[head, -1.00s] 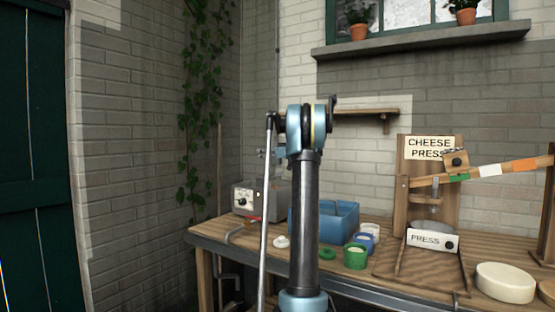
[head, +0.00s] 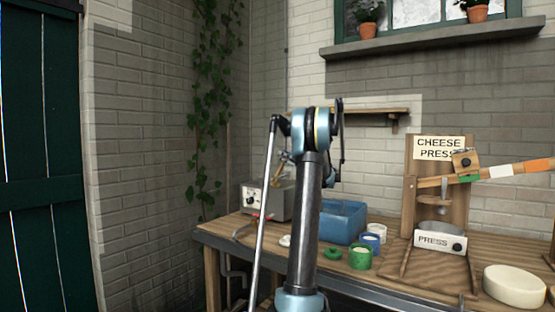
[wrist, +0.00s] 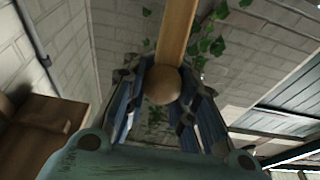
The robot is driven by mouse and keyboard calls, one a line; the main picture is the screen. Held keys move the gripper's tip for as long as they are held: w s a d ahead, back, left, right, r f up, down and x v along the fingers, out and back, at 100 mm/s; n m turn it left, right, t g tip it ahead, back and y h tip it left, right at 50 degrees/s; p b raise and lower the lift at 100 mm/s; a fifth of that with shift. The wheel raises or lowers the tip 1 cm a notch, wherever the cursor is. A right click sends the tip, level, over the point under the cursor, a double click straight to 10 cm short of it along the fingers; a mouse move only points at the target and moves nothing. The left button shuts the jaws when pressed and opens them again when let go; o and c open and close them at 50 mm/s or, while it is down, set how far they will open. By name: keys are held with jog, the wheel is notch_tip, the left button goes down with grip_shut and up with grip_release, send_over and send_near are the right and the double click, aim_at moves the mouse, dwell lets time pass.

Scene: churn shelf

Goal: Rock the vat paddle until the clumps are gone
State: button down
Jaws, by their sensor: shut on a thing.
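In the wrist view a pale wooden handle (wrist: 177,35) with a round knob (wrist: 162,86) at its near end lies between the fingers of my gripper (wrist: 164,104). The fingers are shut on the handle, one on each side. The handle runs up and out of the top of the picture, so its far end is hidden. I take it to be the vat paddle. A blue tub (head: 343,221) stands on the bench, partly behind my arm. Its inside is barely visible, no clumps can be made out, and I cannot tell if it is the vat.
The wooden bench (head: 390,262) holds a grey box with a dial (head: 253,198), a green pot (head: 360,257), a blue pot (head: 371,241), a cheese press (head: 437,190) and a pale cheese wheel (head: 513,286). A wall shelf (head: 370,112) hangs behind my arm. A green door is at left.

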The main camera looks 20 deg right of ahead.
jog(key=shift+s+d+f, duration=0.25)
jog(key=shift+s+d, duration=0.1)
jog(key=shift+s, duration=0.05)
jog(key=c, duration=1.3)
grip_release()
jog(key=v, duration=1.1)
jog(key=shift+s+d+f, duration=0.15)
jog(key=shift+s+d, duration=0.05)
jog(key=shift+d, duration=0.05)
